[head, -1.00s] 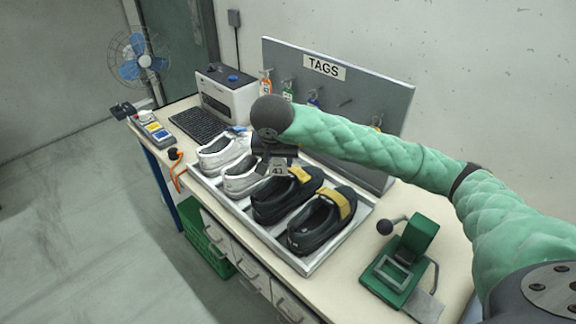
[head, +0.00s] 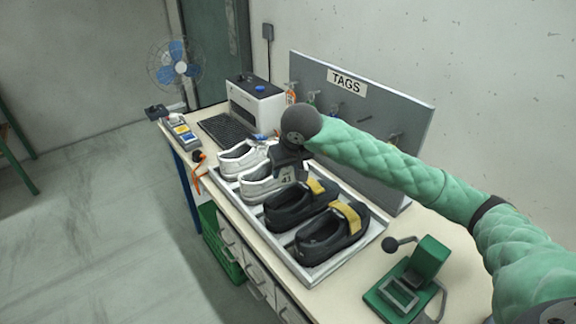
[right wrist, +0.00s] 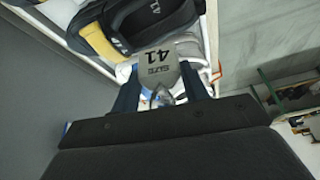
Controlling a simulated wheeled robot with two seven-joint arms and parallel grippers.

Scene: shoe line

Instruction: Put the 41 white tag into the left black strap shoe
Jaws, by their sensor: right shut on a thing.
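The 41 white tag (head: 288,175) is in my right gripper (head: 287,165), which is shut on it. In the right wrist view the tag (right wrist: 158,66) shows its number 41 between the fingers. It hangs above the tray, over the white shoe nearer the black ones. Two black shoes with yellow straps lie side by side in the tray. The left black strap shoe (head: 287,211) is just below and to the right of the tag. The right black strap shoe (head: 322,240) lies nearer the front. The left gripper is not in view.
The tray (head: 313,279) also holds two white shoes (head: 240,160). Behind it stands the TAGS board (head: 385,118) with several hanging tags. A green press (head: 410,280) stands at the right.

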